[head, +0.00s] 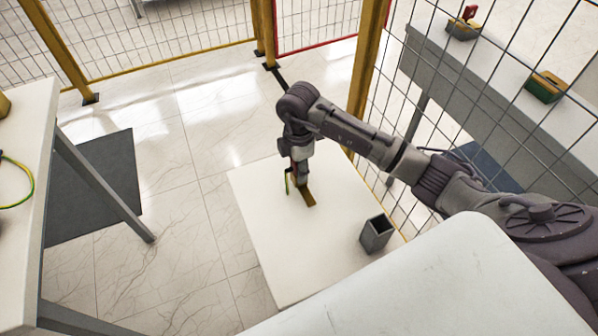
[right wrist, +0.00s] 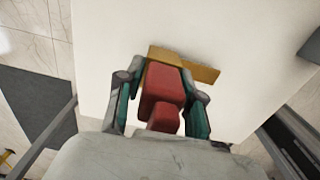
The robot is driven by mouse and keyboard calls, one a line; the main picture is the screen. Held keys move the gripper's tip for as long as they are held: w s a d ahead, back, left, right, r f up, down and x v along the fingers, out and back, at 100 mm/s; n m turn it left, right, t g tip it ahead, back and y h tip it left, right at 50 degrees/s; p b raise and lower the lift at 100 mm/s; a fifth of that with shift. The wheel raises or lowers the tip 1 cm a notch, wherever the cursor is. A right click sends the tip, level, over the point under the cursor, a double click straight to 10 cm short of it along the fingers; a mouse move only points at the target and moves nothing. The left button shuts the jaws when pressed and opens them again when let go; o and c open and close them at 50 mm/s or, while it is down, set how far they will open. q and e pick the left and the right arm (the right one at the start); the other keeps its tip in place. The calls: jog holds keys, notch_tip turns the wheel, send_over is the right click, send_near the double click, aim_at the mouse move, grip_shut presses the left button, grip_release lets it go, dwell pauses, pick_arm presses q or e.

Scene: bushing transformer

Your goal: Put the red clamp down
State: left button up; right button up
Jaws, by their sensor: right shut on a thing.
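The red clamp (right wrist: 163,88) sits between the fingers of my right gripper (right wrist: 160,95) in the right wrist view. The gripper is shut on it. In the head view my right gripper (head: 299,178) points down over the white table, and the clamp is mostly hidden by the gripper. A flat yellow-brown piece (head: 308,197) lies just below the fingertips; it also shows beyond the clamp in the right wrist view (right wrist: 203,72). I cannot tell whether the clamp touches it or the table. My left gripper is not in view.
The white table (head: 262,225) has free room around the gripper. A grey open box (head: 376,233) stands near its right edge. A mesh fence (head: 375,105) runs behind it. A grey bench (head: 500,75) beyond the fence carries small items. Another table (head: 22,200) stands at the left.

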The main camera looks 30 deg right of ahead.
notch_tip(320, 180, down, 2)
jog(key=shift+f, duration=0.2)
jog(key=o, duration=1.2)
jog(key=shift+c, duration=0.2)
jog(key=shift+r, duration=0.2)
notch_tip(320, 180, up, 12)
jog(key=shift+s+f, duration=0.1)
